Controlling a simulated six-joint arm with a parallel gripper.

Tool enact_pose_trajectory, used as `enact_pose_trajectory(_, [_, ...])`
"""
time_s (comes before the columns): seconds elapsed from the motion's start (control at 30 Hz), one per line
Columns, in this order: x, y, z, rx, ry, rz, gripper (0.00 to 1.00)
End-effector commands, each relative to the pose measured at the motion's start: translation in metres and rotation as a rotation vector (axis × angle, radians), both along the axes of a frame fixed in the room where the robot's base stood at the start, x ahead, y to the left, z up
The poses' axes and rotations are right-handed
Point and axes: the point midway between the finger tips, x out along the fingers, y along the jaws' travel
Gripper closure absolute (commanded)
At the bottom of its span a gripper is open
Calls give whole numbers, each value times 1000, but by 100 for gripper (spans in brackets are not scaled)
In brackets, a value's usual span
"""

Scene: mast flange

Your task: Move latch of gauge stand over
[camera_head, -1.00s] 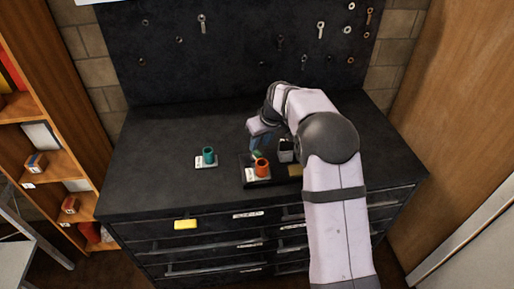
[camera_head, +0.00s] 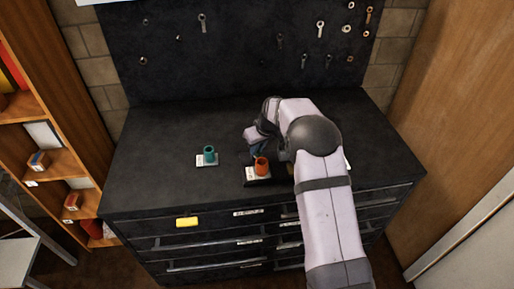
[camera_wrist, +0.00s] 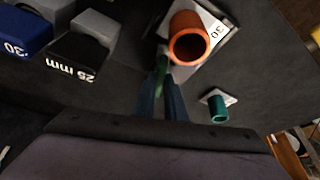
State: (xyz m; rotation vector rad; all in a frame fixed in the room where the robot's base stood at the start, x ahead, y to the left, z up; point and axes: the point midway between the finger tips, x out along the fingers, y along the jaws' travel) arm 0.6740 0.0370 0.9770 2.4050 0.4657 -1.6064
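The gauge stand is a dark base (camera_head: 262,183) near the front of the bench top, partly hidden by my arm. An orange tube (camera_head: 261,166) stands on it beside a pale label; in the wrist view the orange tube (camera_wrist: 189,40) stands on a plate marked 30. A thin green piece (camera_wrist: 161,72), perhaps the latch, shows next to the tube, between my blue fingertips. My gripper (camera_wrist: 163,92) points down there, its fingers close together. Whether they press on the green piece is not clear. In the head view my gripper (camera_head: 258,152) is just behind the orange tube.
A teal tube (camera_head: 209,153) on a pale plate stands apart to the left. The bench top (camera_head: 150,160) is clear at left; a pegboard (camera_head: 240,50) rises behind.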

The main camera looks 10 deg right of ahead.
Motion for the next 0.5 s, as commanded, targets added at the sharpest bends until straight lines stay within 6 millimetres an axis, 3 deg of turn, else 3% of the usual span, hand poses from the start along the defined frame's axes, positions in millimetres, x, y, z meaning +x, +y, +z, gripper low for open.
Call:
enact_pose_trajectory(0.27, [-1, 0, 0, -1, 2, -24, 100])
enact_pose_trajectory(0.5, [-1, 2, 1, -2, 2, -169, 100])
